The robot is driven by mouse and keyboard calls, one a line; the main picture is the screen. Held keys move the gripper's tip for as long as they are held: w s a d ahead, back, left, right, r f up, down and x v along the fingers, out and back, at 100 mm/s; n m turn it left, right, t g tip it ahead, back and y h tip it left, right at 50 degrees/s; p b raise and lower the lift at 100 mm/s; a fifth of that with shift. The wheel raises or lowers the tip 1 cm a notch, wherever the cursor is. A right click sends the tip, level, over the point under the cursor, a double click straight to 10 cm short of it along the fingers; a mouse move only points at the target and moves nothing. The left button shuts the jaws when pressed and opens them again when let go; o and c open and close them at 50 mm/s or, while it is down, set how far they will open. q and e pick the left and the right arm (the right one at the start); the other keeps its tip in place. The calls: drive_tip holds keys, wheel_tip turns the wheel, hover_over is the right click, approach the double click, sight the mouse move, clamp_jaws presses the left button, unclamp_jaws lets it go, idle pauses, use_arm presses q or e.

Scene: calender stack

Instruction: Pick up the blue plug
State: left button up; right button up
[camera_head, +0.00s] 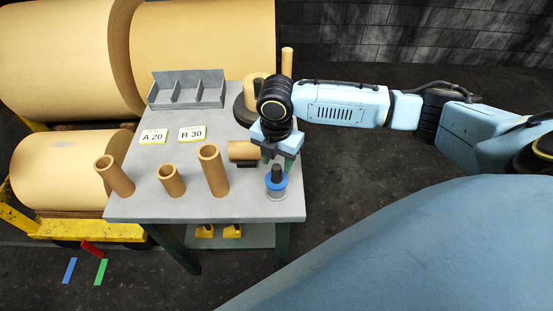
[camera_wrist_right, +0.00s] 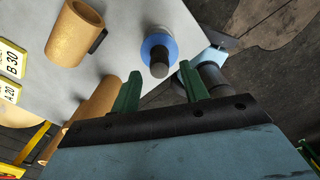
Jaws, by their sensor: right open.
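The blue plug (camera_head: 276,184) stands upright near the front right corner of the grey table (camera_head: 245,208). It has a blue flange, a black knob on top and a greyish lower part. In the right wrist view the plug (camera_wrist_right: 158,47) lies just beyond the fingertips, roughly in line with the gap between them. My right gripper (camera_head: 276,160) is open and empty, just behind and above the plug in the head view. Its green fingers (camera_wrist_right: 160,76) are spread apart in the wrist view, and neither visibly touches the plug. My left gripper is not in view.
Three cardboard tubes (camera_head: 213,171) stand at the table's front left. Another tube (camera_head: 243,150) lies beside my right gripper. A grey divided tray (camera_head: 187,89) and cards A 20 (camera_head: 153,136) and B 30 (camera_head: 192,133) are farther back.

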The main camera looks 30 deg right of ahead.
sight(277, 167)
wheel_tip(277, 167, down, 4)
drive_tip(key=b, duration=0.4)
drive_tip(key=shift+r, duration=0.2)
drive_tip(key=shift+f, duration=1.15)
clamp_jaws()
